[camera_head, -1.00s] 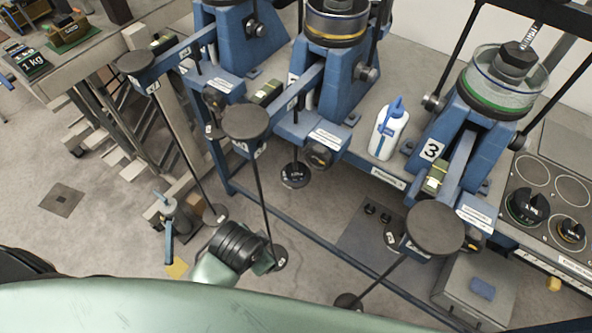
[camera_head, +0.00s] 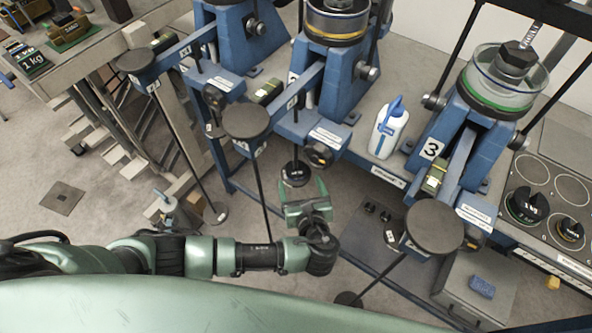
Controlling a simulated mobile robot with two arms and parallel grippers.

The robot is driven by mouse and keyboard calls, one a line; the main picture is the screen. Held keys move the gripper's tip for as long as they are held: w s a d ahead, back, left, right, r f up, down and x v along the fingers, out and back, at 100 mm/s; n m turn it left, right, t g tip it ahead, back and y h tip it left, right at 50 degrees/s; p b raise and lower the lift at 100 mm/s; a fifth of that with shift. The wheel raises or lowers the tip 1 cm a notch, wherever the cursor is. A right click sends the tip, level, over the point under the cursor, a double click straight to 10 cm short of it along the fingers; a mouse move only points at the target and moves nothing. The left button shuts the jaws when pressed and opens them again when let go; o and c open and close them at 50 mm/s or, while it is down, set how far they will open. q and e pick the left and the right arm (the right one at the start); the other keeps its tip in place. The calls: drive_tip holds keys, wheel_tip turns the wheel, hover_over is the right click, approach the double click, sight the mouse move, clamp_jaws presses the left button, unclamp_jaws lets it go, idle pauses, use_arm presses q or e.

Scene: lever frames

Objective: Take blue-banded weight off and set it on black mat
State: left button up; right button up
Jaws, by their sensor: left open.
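A dark round weight (camera_head: 296,172) with a pale label and a bluish rim hangs low on a rod below the middle blue lever frame; I take it for the blue-banded weight. My left gripper (camera_head: 305,192) is open just below and to the right of it, its fingers pointing up the picture. The jaws look empty; whether a finger touches the weight I cannot tell. My arm hides part of the floor. My right gripper is not in view.
A blue lever frame marked 3 (camera_head: 433,149) stands at the right, its round pad (camera_head: 434,226) jutting forward. A white bottle (camera_head: 388,130) stands between frames. Green-banded (camera_head: 525,206) and orange-banded (camera_head: 567,233) weights sit at far right. Thin rods hang near my arm.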

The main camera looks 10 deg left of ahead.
sight(297, 173)
use_arm(q)
drive_tip(key=x, duration=0.7)
drive_tip(key=shift+d+f, duration=0.15)
drive_tip(key=shift+f, duration=0.15)
drive_tip(key=shift+r, duration=0.1)
drive_tip(key=c, duration=1.7)
